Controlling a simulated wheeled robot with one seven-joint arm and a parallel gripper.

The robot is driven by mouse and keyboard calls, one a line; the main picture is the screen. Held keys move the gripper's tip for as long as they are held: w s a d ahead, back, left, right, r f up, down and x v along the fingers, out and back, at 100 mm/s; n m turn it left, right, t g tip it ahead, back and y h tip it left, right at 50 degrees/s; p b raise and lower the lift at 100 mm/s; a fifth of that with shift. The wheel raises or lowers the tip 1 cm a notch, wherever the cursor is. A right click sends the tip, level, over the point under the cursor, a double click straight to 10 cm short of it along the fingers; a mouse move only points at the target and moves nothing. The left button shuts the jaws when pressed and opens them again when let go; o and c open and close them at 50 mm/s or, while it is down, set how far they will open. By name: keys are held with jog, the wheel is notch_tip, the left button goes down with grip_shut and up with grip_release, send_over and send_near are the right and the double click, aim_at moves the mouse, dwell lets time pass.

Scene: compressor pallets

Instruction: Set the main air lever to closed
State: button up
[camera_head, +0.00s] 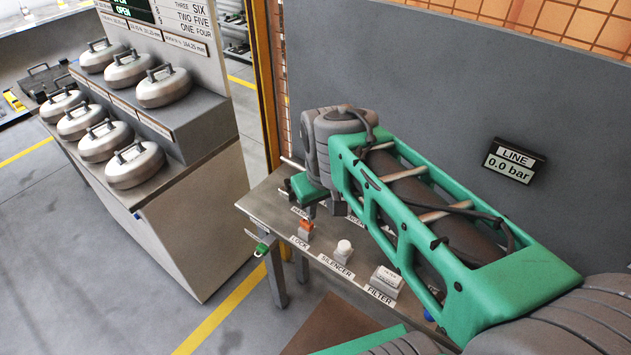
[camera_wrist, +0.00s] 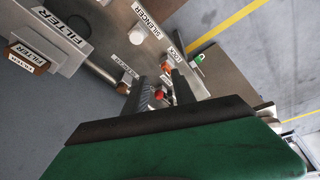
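The panel bench (camera_head: 330,268) stands in front of a grey wall. My green and grey arm hangs over it. My gripper (camera_wrist: 161,78) has its two dark fingers apart in the wrist view. A small red part (camera_wrist: 159,95) shows between them; I cannot tell whether it is the main air lever's handle or whether a finger touches it. In the head view my gripper (camera_head: 309,207) is mostly hidden by my arm, low over the bench's left end. No label reading main air is legible, and the lever's position is not clear.
An orange lock block (camera_head: 306,227), a white silencer knob (camera_head: 344,247) and a filter block (camera_head: 388,279) line the bench's front. A green tag (camera_head: 262,248) hangs at the left edge. A gauge reads 0.0 bar (camera_head: 509,169). Metal canisters (camera_head: 134,164) stand left.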

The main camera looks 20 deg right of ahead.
jog(key=w+a+f+n+g+h, duration=0.1)
jog(key=w+f+n, duration=0.25)
jog(key=w, duration=0.65)
jog(key=w+f+n+g, duration=0.15)
jog(key=w+f, duration=0.25)
jog(key=w, duration=0.6)
jog(key=shift+t, duration=0.35)
jog(key=f, duration=0.4)
jog(key=d+f, duration=0.1)
jog(key=f, duration=0.1)
jog(key=shift+w+p, duration=0.35)
jog(key=shift+w, duration=0.05)
jog(key=shift+f, duration=0.4)
jog(key=shift+c, duration=0.2)
grip_shut()
